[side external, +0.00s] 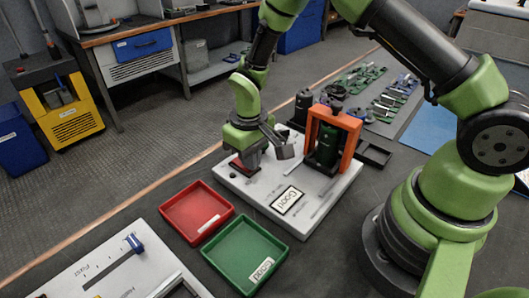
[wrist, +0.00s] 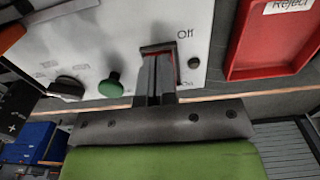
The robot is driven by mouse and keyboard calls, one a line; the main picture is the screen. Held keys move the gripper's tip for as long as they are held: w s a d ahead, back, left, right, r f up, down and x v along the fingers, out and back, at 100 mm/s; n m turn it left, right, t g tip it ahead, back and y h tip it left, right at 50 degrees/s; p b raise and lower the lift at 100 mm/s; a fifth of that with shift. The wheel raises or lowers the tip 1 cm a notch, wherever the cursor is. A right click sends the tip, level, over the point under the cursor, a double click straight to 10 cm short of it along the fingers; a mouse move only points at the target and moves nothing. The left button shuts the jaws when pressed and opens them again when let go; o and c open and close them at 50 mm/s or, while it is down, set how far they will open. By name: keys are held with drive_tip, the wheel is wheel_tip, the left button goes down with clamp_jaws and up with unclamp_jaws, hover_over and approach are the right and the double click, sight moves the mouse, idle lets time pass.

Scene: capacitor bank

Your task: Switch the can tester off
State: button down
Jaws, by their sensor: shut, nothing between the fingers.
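The can tester (side external: 258,196) is a pale panel with a "Good" display (side external: 288,200) and an orange frame (side external: 334,130) around a dark green can (side external: 327,147). My gripper (side external: 243,168) is shut and empty, pointing down at the panel's left part. In the wrist view my closed fingertips (wrist: 158,58) are at a dark-framed switch with some red (wrist: 177,66) showing beside them, near the "Off" label (wrist: 185,34). The fingers hide most of the switch, so I cannot tell its position or whether they touch it. A green button (wrist: 111,86) and black knob (wrist: 67,88) sit to the left.
A red tray (side external: 184,222), labelled "Reject" in the wrist view, and a green tray (side external: 227,272) lie in front of the tester. Circuit boards (side external: 360,77) lie behind it. A pale slider panel (side external: 150,262) is at the front left.

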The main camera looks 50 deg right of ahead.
drive_tip(key=shift+f, duration=0.2)
drive_tip(key=shift+r, duration=0.1)
drive_tip(key=shift+r, duration=3.45)
drive_tip(key=shift+r, duration=0.2)
drive_tip(key=s+d+r+m+t+y, duration=0.1)
drive_tip(key=s+r+t, duration=0.1)
drive_tip(key=s+r, duration=0.5)
drive_tip(key=s+d+r+m+t, duration=0.1)
drive_tip(key=s+r+m+t, duration=0.15)
drive_tip(key=r, duration=0.75)
drive_tip(key=s+r+t+y, duration=0.1)
drive_tip(key=s+r+t, duration=0.1)
drive_tip(key=s, duration=0.7)
drive_tip(key=shift+s+a+r+t, duration=0.15)
drive_tip(key=shift+a+r+t, duration=0.1)
drive_tip(key=shift+r+t, duration=0.1)
